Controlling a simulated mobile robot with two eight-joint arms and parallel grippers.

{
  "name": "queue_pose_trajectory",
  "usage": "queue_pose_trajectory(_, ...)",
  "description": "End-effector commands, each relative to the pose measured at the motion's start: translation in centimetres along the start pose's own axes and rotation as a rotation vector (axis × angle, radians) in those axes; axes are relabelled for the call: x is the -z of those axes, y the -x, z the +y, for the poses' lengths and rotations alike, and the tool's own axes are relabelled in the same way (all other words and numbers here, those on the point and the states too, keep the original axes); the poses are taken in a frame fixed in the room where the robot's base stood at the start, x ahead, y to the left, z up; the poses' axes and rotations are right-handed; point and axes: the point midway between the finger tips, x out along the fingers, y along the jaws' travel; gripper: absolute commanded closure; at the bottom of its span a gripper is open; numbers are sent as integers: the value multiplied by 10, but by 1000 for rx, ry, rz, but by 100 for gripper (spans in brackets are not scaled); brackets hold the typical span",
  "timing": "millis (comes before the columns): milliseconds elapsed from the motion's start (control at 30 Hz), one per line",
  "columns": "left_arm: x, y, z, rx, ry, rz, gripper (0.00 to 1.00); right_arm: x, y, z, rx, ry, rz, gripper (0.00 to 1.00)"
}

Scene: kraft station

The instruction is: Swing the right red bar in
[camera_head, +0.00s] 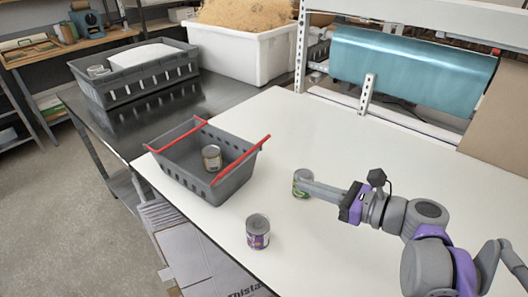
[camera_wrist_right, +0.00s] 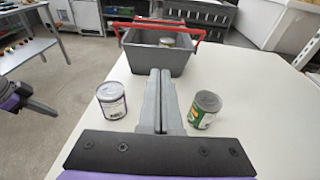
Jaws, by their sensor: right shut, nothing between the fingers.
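The grey crate (camera_head: 185,183) stands on the white table. The right red bar (camera_head: 240,162) lies along its right rim, and the left red bar (camera_head: 177,135) along its opposite rim. In the right wrist view a red bar (camera_wrist_right: 158,27) crosses the crate (camera_wrist_right: 150,62) ahead of my fingers. A can (camera_head: 212,158) stands inside the crate. My right gripper (camera_head: 303,186) is shut and empty, to the right of the crate and apart from the bar. In the right wrist view its fingers (camera_wrist_right: 160,76) are together. Part of what looks like my left arm shows at that view's left edge.
A purple-labelled can (camera_head: 258,232) stands at the table's front edge. A green-labelled can (camera_head: 302,176) is partly hidden by my right fingers. A dark table with another grey crate (camera_head: 160,72) and a white bin (camera_head: 235,55) are behind. The table's middle is mostly clear.

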Motion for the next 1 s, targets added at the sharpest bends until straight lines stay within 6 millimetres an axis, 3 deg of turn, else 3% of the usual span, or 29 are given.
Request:
queue_pose_trajectory(467,0,0,0,0,0,0,100,0,-9,0,-3,1,0,100)
queue_pose_trajectory(933,-2,-2,0,0,0,-1,100,0,-101,2,-6,2,0,100)
queue_pose_trajectory(1000,0,-1,0,0,0,0,100,-9,-110,1,-4,1,-1,100)
